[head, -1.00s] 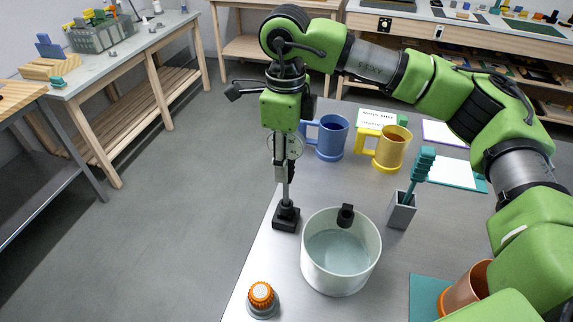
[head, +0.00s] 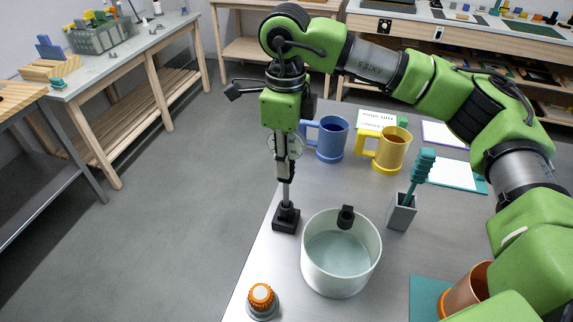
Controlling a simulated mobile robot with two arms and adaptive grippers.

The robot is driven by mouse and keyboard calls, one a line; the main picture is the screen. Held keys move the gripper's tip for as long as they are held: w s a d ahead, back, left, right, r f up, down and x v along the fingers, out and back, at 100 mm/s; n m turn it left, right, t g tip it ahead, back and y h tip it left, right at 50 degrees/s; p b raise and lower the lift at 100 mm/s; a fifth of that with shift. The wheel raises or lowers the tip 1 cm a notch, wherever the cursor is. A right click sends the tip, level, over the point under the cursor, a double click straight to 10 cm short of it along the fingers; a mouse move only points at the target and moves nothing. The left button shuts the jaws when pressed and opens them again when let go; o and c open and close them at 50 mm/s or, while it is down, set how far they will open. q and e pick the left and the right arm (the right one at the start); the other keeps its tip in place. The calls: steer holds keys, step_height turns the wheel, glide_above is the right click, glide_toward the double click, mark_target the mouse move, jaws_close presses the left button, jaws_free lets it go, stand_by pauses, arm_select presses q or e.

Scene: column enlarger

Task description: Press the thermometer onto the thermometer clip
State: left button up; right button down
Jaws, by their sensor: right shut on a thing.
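My right gripper (head: 284,170) points straight down and is shut on the thermometer, whose pale round dial (head: 285,145) shows partly behind the fingers. A thin grey rod below the fingers runs down to a small black block (head: 286,220) on the table. I cannot tell whether this rod is the thermometer's stem or part of a stand. A black clip (head: 346,216), which looks like the thermometer clip, sits on the far rim of a white round pot (head: 318,262) holding clear liquid. The gripper is above and to the left of this clip, apart from it. My left gripper is not in view.
A blue mug (head: 331,140) and a yellow mug (head: 394,150) stand behind. A grey holder (head: 402,212) with a teal-handled tool is right of the pot. An orange-capped item (head: 262,298) and a copper-coloured vessel (head: 467,290) are in front. The table's left edge is close.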

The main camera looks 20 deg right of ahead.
steer(key=shift+r, duration=0.35)
steer(key=shift+r+p, duration=2.25)
steer(key=shift+r, duration=1.75)
